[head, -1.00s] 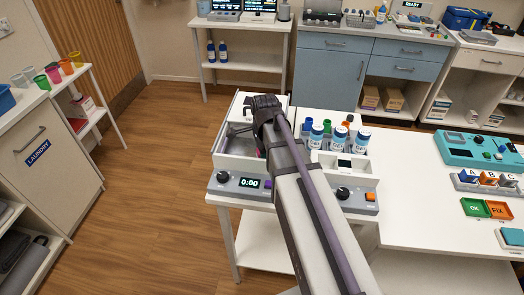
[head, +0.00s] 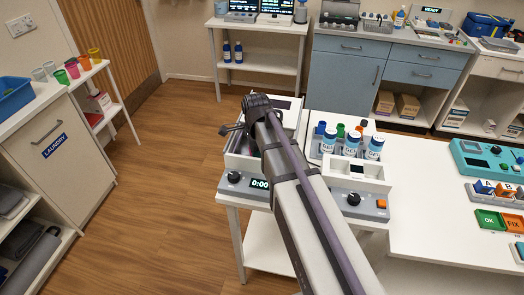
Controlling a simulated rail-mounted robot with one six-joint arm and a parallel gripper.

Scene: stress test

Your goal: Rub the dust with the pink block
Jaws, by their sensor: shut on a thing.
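My arm reaches from the lower right up to a white open-topped unit on the near table (head: 430,240). The unit has a grey front panel (head: 238,186) with a dark knob and a display reading 0:00. A dark end part of my arm sticks out to the left above the unit's open compartment. My gripper's fingers are hidden behind the arm, so their hold does not show. I cannot make out the pink block or any dust; my arm covers much of the compartment.
A teal device (head: 490,160) and green and orange trays (head: 490,220) lie farther right. A laundry cabinet (head: 50,150) stands left. Open wooden floor (head: 150,220) lies between.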

